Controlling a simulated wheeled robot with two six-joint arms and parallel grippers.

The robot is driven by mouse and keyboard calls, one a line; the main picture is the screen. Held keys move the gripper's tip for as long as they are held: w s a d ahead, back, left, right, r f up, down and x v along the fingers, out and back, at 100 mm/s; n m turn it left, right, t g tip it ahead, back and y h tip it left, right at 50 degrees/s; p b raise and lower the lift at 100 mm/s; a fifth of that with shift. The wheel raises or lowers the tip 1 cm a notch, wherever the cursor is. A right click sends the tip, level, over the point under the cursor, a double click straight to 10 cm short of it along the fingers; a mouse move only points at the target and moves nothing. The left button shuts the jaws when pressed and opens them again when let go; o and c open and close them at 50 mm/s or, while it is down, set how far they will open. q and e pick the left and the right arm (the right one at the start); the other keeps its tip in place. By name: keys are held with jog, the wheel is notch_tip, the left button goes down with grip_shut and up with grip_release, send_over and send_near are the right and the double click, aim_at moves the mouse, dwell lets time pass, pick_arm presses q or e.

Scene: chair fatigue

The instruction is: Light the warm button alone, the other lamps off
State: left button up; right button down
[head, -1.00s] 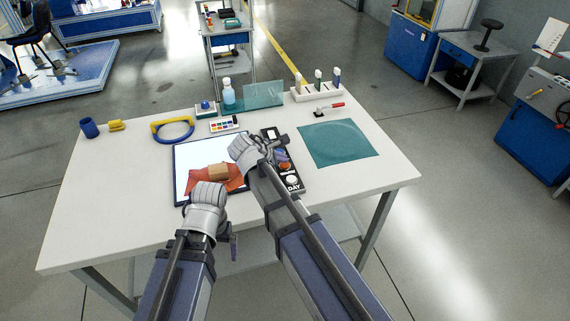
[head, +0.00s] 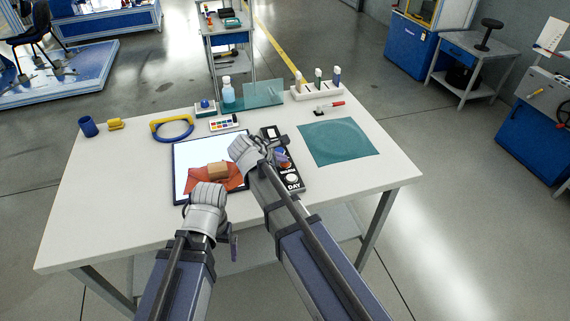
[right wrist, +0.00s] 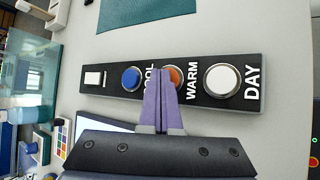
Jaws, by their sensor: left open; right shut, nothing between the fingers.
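A black lamp panel (head: 300,185) lies on the table; in the right wrist view the panel (right wrist: 112,90) carries a blue COOL button (right wrist: 131,78), an orange WARM button (right wrist: 173,75) and a white DAY button (right wrist: 222,80). My right gripper (right wrist: 161,72) is shut and empty, its purple fingertips over the panel between COOL and WARM, hiding part of WARM and the COOL label. I cannot tell whether they touch WARM. Which lamps are lit is unclear. In the head view the right gripper (head: 283,157) is over the panel. My left gripper (head: 234,246) is open near the table's front edge.
A white rectangular switch (right wrist: 94,78) sits at the panel's far end. Left of the panel, a tablet-like board (head: 190,158) holds a red cloth and a tan block (head: 217,170). A teal mat (head: 338,142) lies to the right. The table's front right is clear.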

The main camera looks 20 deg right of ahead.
aim_at(282, 165)
jog(key=shift+r, duration=0.1)
jog(key=shift+r+p, duration=0.4)
jog(key=shift+p, duration=0.1)
notch_tip(282, 165, up, 6)
jog(key=p, duration=0.6)
jog(key=shift+s, duration=0.1)
dwell(0.3)
